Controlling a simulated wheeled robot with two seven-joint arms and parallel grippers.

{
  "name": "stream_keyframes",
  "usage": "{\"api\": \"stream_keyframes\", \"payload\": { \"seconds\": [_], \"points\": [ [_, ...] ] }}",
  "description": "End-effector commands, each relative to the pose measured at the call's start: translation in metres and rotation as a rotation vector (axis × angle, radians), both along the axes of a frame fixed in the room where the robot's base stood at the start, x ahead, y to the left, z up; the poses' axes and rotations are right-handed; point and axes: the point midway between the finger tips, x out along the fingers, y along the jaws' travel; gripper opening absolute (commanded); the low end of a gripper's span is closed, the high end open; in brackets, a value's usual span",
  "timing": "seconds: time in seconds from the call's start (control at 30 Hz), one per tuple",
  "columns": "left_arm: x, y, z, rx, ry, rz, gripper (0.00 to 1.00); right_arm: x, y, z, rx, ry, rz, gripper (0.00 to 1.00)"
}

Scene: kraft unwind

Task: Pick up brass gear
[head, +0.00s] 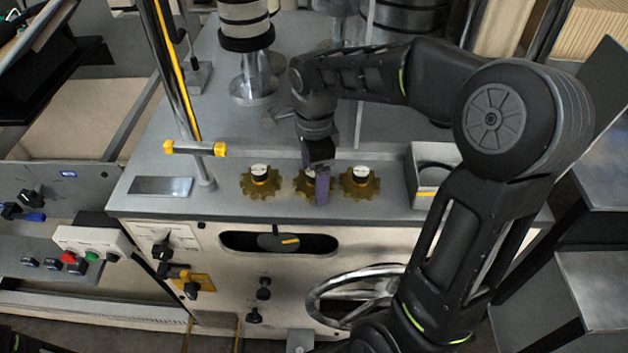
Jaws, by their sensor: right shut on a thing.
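Three brass gears stand in a row on the grey machine top (225,206). The left gear (246,186) and the right gear (366,190) each have a white-topped hub. The middle gear (301,187) is partly hidden behind my right gripper (320,188). My right gripper points down at the middle gear and is shut on it. The gear still appears at the level of the other two; whether it touches the surface I cannot tell. My left gripper is not in view.
A grey open box (425,198) with a dark round thing stands right of the gears. A yellow-ended bar (195,149) on a post and a flat metal plate (160,186) are to the left. A handwheel (350,292) and knobs are on the front panel.

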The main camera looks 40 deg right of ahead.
Motion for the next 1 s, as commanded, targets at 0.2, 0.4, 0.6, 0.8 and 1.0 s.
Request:
{"api": "stream_keyframes", "payload": {
  "seconds": [0.2, 0.4, 0.6, 0.8, 1.0],
  "points": [
    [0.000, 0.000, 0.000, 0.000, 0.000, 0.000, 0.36, 0.000, 0.000, 0.000, 0.000, 0.000, 0.000, 0.35],
    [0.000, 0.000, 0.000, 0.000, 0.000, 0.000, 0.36, 0.000, 0.000, 0.000, 0.000, 0.000, 0.000, 0.19],
    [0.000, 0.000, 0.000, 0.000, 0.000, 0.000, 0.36, 0.000, 0.000, 0.001, -0.001, -0.002, 0.000, 0.19],
    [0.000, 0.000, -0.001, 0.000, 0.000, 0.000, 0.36, 0.001, 0.000, 0.011, -0.002, -0.005, 0.000, 0.19],
    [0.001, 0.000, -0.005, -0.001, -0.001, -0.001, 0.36, 0.002, 0.000, 0.044, -0.002, -0.008, 0.001, 0.19]
  ]
}}
